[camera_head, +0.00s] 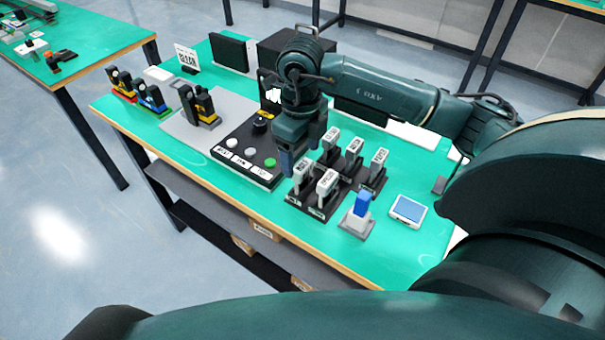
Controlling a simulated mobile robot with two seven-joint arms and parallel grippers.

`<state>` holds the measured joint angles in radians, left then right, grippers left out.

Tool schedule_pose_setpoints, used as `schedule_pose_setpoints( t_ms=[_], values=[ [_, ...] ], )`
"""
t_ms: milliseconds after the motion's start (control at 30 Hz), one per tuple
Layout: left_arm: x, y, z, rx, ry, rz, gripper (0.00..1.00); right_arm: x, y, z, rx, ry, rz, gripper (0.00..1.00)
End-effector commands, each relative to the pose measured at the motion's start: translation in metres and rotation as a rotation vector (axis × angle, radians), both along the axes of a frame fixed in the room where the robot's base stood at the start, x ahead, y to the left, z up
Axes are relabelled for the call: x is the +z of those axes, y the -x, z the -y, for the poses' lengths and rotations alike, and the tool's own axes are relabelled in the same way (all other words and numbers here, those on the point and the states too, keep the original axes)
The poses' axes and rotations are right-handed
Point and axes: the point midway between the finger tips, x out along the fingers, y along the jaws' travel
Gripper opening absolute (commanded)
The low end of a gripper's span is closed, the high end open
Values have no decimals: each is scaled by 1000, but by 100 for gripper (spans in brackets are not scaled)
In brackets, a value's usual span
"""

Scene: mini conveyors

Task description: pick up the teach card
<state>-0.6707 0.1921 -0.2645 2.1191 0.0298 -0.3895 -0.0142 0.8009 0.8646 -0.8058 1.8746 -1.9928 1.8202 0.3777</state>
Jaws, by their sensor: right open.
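My right gripper (299,153) points down, open, just above and left of the front-left tag. It seems empty and partly hides the holder area behind it. My left gripper is out of view.
A black button box (245,150) with a knob and a green button sits left of the tags. A blue-topped stand (361,208) and a small white-framed device (409,209) stand to the right. A white printed sign (187,57) is at the far left.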

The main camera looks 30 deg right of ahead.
Motion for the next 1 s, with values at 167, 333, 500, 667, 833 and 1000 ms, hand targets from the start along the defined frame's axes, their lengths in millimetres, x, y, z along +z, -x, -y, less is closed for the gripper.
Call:
schedule_pose_setpoints(
  t_ms=[167, 333, 500, 667, 833, 1000],
  values=[
    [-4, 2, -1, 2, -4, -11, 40, -12, 1, 0, 1, -1, -1, 71],
    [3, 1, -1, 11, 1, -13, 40, -34, 5, 0, 0, -1, -5, 71],
    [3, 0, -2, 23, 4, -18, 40, -57, 4, 0, 1, -1, -2, 71],
    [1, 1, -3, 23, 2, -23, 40, -62, 4, 0, 2, -1, 1, 71],
    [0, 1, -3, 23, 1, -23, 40, -62, 4, 0, 2, -2, 1, 68],
    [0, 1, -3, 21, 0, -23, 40, -61, 4, 0, 2, -2, 1, 55]
  ],
)
